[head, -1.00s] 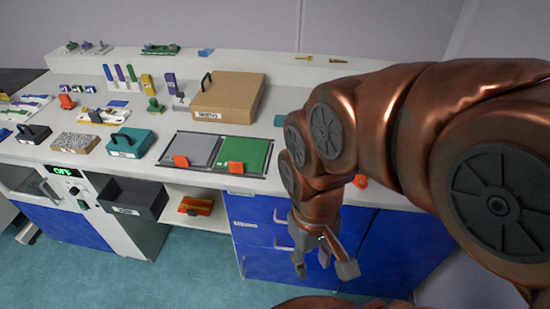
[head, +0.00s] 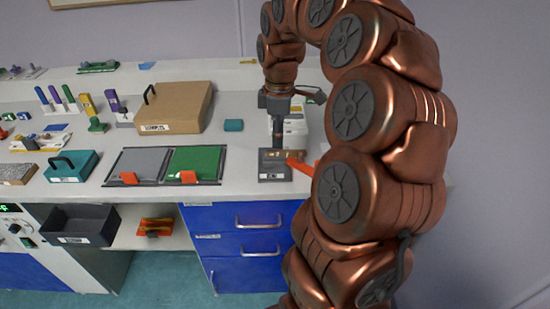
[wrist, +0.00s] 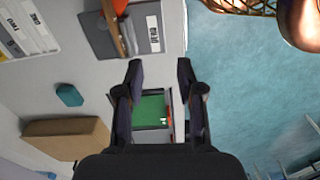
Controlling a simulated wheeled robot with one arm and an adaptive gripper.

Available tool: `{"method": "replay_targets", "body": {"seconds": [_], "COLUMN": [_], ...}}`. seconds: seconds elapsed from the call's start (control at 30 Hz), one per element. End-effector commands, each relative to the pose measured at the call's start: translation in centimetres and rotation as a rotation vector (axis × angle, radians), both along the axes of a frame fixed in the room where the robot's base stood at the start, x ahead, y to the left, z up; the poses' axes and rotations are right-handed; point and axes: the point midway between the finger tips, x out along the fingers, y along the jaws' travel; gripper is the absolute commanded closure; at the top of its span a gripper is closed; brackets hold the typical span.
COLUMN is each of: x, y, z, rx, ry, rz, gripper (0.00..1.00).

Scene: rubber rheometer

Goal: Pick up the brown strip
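A narrow brown strip (wrist: 113,27) lies across a grey box-like fixture (wrist: 92,35) at the top of the wrist view. The fixture bears a white label and an orange part.
The counter also holds a cardboard-coloured box (head: 180,105), a small teal block (head: 233,125), a green panel (head: 195,162) with an orange handle, and a teal case (head: 72,165). A white labelled device (wrist: 28,28) stands beside the fixture. The counter's front edge is close.

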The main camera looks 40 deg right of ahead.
Motion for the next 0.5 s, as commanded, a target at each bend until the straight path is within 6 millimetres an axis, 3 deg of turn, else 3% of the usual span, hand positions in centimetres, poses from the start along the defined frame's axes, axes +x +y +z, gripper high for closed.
{"method": "replay_targets", "body": {"seconds": [0.03, 0.1, 0.2, 0.33, 0.5], "x": [0.5, 0.7, 0.7, 0.5, 0.3], "y": [-2.3, -5.1, -8.3, -10.7, -11.6], "z": [-0.9, -1.4, -2.1, -2.7, -3.4], "rx": [0.001, -0.006, -0.012, -0.019, -0.020], "ry": [0.000, -0.004, -0.002, 0.000, 0.004], "rz": [0.016, 0.045, 0.076, 0.101, 0.111], "gripper": [0.62, 0.62, 0.62, 0.62, 0.62]}}
